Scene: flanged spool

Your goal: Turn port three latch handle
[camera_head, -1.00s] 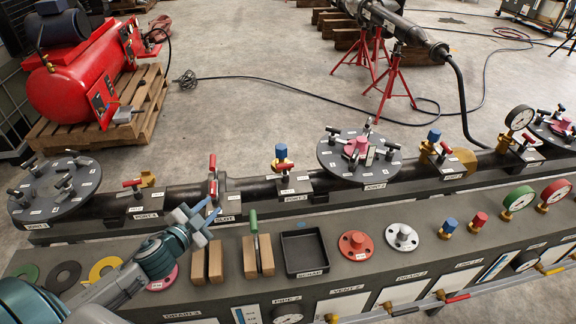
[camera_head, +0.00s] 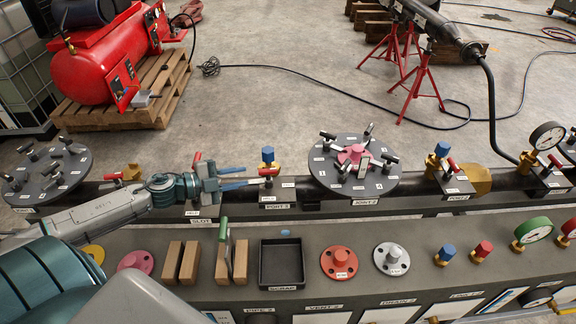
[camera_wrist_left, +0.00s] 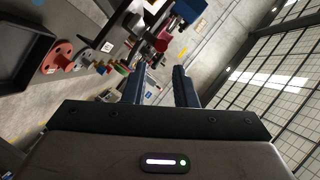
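The port fitting (camera_head: 277,190), whose label appears to read PORT 3, sits on the dark pipe left of the large joint disc. Its red latch handle (camera_head: 270,171) lies crosswise below a blue cap (camera_head: 268,154). My left gripper (camera_head: 246,177) reaches in from the left, with two blue fingers apart and pointing right at the handle. The fingertips are just left of the handle, and no contact is clear. In the left wrist view the open fingers (camera_wrist_left: 163,85) hold nothing; a red part and a blue part show beyond them. My right gripper is not in view.
The joint disc (camera_head: 382,184) with several clamps stands right of the port. In front is a bench with wooden blocks (camera_head: 182,262), a black scrap tray (camera_head: 282,284), a red flange (camera_head: 339,262) and a grey flange (camera_head: 391,258). Floor behind the pipe is open.

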